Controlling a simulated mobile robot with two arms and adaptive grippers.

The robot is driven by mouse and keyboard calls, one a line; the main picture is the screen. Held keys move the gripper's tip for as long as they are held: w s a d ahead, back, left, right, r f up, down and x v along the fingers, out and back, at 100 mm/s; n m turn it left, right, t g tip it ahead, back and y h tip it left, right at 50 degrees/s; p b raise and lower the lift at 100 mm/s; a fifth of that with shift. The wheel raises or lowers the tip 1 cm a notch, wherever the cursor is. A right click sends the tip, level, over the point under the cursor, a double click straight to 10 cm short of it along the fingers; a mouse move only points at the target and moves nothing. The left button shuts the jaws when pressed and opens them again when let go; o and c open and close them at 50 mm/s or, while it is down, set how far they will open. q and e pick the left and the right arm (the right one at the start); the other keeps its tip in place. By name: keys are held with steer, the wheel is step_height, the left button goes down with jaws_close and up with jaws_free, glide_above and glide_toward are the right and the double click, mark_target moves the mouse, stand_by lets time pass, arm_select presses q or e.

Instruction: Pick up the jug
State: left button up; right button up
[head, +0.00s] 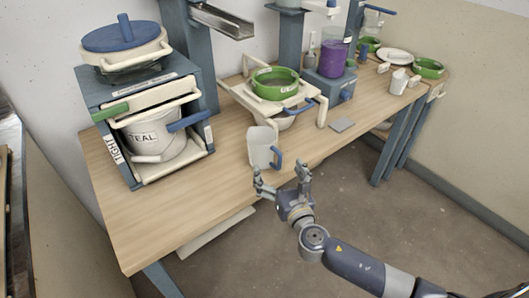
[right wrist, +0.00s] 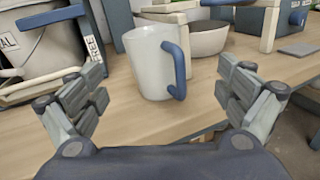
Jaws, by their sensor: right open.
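The jug (head: 261,147) is pale grey-white with a blue handle on its right side. It stands upright on the wooden table near the front edge. In the right wrist view the jug (right wrist: 152,66) stands beyond and between my fingers, its handle facing right and toward me. My right gripper (head: 281,178) is open and empty, just in front of the jug; its fingers also show at both sides of the right wrist view (right wrist: 163,90). No contact with the jug is visible. My left gripper is not in view.
A shelf unit (head: 198,90) with a white bucket labelled TEAL (head: 150,135) stands left. A white stand (head: 321,107) with a green-rimmed sieve (head: 276,83) is behind the jug. A grey pad (head: 342,125) lies right. The table's front left (head: 150,220) is clear.

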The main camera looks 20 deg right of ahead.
mark_target(266, 151)
steer(key=shift+n+y, duration=0.3)
steer(key=shift+n, duration=0.4)
steer(key=w, duration=0.7)
steer(key=w+a, duration=0.1)
steer(key=w, duration=0.3)
steer(key=shift+w, duration=0.1)
steer(key=shift+c, duration=0.2)
steer(key=c, duration=1.1)
